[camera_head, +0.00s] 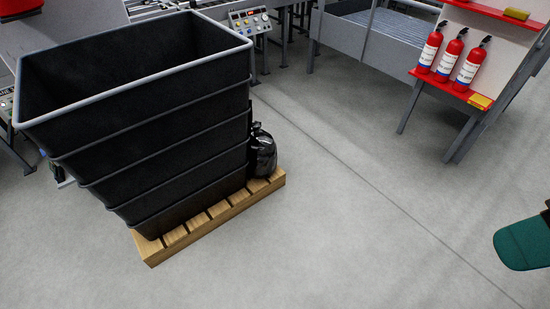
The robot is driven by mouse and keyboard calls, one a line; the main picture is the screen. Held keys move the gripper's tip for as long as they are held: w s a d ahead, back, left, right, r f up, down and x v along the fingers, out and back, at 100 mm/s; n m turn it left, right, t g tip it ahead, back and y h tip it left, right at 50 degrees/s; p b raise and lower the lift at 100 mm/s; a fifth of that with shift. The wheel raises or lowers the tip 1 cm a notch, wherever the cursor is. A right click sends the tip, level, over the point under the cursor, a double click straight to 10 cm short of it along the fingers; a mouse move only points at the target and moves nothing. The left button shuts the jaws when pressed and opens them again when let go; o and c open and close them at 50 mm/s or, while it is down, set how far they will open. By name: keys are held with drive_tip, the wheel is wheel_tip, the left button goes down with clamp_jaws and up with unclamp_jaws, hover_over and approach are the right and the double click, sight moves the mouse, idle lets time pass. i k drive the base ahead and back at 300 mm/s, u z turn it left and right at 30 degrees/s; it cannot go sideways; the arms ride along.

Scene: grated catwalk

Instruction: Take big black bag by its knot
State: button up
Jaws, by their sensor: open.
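The big black bag (264,155) is shiny plastic and stands upright on the right end of a wooden pallet (212,222). Its gathered top, where the knot appears to be (257,127), points up and is small in this view. The bag sits close against the right side of a stack of large black bins (150,130), which hides its left part. I cannot tell whether it touches the bins. My gripper is not in view.
Open grey floor (350,220) lies right of and in front of the pallet. A stand with red fire extinguishers (450,55) is at the upper right. A green seat-like object (525,242) is at the right edge. A control panel (250,20) and machinery stand behind the bins.

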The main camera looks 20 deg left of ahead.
sight(264, 159)
drive_tip(key=z, duration=0.15)
drive_tip(key=i, duration=2.6)
drive_tip(key=u, duration=1)
drive_tip(key=i, duration=0.65)
drive_tip(key=u, duration=1.35)
drive_tip(key=i, duration=0.55)
drive_tip(key=u, duration=0.5)
